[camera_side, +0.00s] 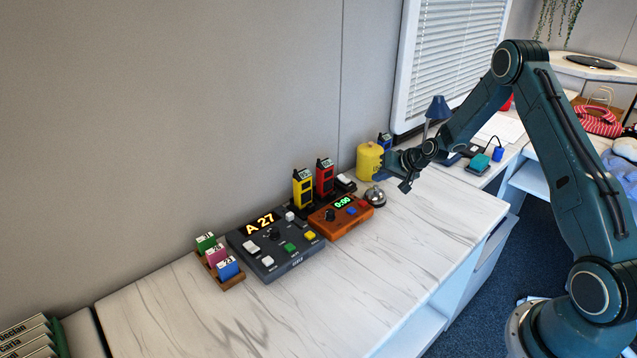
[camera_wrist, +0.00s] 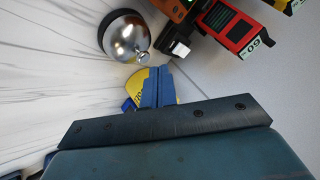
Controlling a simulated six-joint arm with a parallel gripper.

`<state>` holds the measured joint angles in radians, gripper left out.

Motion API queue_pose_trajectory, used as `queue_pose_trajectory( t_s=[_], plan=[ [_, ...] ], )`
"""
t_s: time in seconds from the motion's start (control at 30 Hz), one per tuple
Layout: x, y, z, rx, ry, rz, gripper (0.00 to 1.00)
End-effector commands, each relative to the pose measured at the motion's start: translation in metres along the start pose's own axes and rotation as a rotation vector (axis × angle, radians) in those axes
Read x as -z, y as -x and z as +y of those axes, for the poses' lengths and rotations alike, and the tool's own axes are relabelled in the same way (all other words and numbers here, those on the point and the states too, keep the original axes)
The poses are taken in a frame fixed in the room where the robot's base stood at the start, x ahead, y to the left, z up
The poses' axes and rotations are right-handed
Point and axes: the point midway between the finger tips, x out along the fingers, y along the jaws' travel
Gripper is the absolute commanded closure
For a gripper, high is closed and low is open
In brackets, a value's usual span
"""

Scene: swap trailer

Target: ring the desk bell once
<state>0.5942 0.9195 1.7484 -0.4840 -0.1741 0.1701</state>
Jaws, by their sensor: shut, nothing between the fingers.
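The desk bell (camera_side: 375,197) is a silver dome on a dark base, standing on the white marbled counter to the right of the orange timer box. In the wrist view the bell (camera_wrist: 126,37) is at the upper left, with its small top button pointing toward the lower right. My gripper (camera_side: 405,186) is above the counter, to the right of the bell and apart from it. In the wrist view my gripper's blue fingers (camera_wrist: 157,80) are together and empty, below and right of the bell's button.
A yellow canister (camera_side: 369,162) stands behind the bell. The orange timer box (camera_side: 341,220), a red radio (camera_side: 324,178) and a yellow radio (camera_side: 303,188) are to its left, with a dark button console (camera_side: 276,247) beyond. The front counter (camera_side: 420,235) is clear.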

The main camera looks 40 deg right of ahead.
Motion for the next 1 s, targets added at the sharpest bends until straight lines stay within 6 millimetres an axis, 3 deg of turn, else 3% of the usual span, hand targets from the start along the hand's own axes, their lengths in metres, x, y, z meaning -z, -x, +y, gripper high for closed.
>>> queue_pose_trajectory(
  t_s=[1.0],
  plan=[
    [-0.0045, -0.0062, 0.0041, 0.0, 0.0, 0.0, 1.0]
  ],
)
